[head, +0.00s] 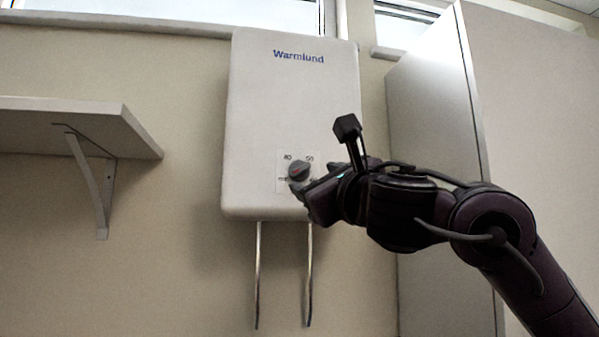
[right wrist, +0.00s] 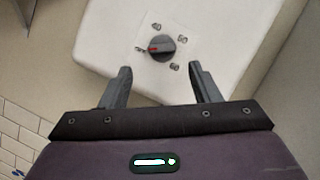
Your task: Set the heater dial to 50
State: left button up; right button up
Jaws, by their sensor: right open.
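The white Warmlund heater (head: 290,110) hangs on the wall, and its lower front shows in the right wrist view (right wrist: 215,60). The dark grey round dial (head: 299,172) sits on a pale label plate low on the heater. In the right wrist view the dial (right wrist: 163,47) has a red mark pointing left, toward a small word too blurred to read. In the head view 40 is at the dial's upper left and 50 at its upper right. My right gripper (right wrist: 160,78) is open and empty, its fingertips short of the dial. My left gripper is not in view.
A wall shelf (head: 75,125) with a bracket stands out at the left. Two metal pipes (head: 258,275) run down below the heater. A tall pale cabinet (head: 435,110) stands at the right, behind my right arm. Windows run along the top.

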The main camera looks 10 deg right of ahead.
aim_at(303, 170)
jog(key=w+r+p, duration=0.2)
jog(key=shift+w+a+r+p, duration=0.2)
jog(key=shift+a+r+p, duration=0.05)
jog(key=shift+a+p, duration=0.05)
jog(key=shift+w+a+p, duration=0.2)
jog(key=shift+w+p, duration=0.15)
jog(key=shift+w, duration=0.65)
jog(key=shift+w+a+f, duration=0.1)
jog(key=shift+w+f, duration=0.05)
jog(key=shift+w, duration=0.3)
jog(key=shift+s, duration=0.2)
jog(key=shift+c, duration=0.3)
jog(key=shift+s, duration=0.1)
jog(key=shift+c, duration=1.2)
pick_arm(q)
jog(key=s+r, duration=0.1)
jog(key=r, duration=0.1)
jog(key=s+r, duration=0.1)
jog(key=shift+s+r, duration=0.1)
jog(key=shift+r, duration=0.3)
pick_arm(e)
jog(key=c, duration=0.7)
